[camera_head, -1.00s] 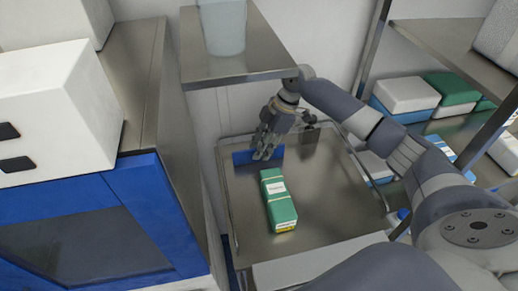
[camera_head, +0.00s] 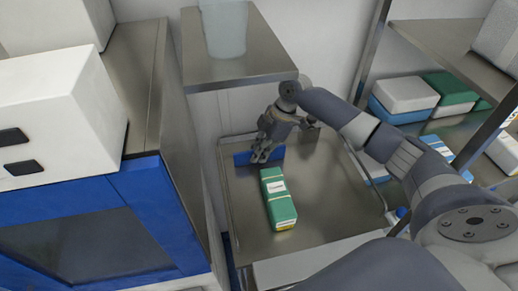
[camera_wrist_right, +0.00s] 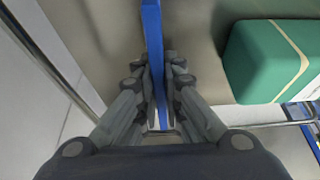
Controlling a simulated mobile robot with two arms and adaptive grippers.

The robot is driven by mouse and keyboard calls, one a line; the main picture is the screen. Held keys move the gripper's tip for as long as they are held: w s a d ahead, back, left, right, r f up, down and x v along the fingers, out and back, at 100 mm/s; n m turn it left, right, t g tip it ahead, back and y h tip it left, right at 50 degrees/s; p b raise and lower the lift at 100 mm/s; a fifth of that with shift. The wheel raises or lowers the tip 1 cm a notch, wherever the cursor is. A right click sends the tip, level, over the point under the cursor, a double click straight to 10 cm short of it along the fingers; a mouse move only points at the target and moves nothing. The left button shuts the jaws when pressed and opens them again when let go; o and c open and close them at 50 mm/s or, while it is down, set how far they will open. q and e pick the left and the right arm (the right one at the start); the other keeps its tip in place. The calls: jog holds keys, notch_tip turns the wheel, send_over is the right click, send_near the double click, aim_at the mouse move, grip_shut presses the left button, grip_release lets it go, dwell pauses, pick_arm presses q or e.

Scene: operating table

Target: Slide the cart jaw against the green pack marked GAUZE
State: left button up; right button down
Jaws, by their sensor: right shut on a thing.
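The green pack (camera_head: 279,203) lies on the metal cart top (camera_head: 322,205), with a white label and a yellow patch at its near end. The label is too small to read. The blue cart jaw (camera_head: 242,158) stands upright at the far side of the cart top, beyond the pack, with a small gap between them. My right gripper (camera_head: 259,157) is shut on the jaw's upper edge. In the right wrist view the jaw (camera_wrist_right: 153,35) runs between the fingers (camera_wrist_right: 158,85), and the pack (camera_wrist_right: 262,65) is to the right, apart from it. My left gripper is not in view.
A metal shelf (camera_head: 240,62) with a pale bucket (camera_head: 225,28) overhangs the cart's far left. A blue and white cabinet (camera_head: 95,230) stands left. Shelves (camera_head: 455,45) with several packs are at right. The cart top right of the green pack is clear.

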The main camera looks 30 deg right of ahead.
jog(key=s, duration=0.1)
jog(key=s+p, duration=0.1)
jog(key=shift+s+a+r, duration=0.1)
jog(key=shift+s+a, duration=0.25)
jog(key=shift+s, duration=0.05)
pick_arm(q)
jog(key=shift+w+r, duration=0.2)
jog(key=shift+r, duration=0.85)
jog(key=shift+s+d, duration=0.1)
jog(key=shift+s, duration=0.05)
pick_arm(e)
jog(key=c, duration=1.7)
grip_release()
jog(key=v, duration=0.7)
jog(key=shift+d+r, duration=0.15)
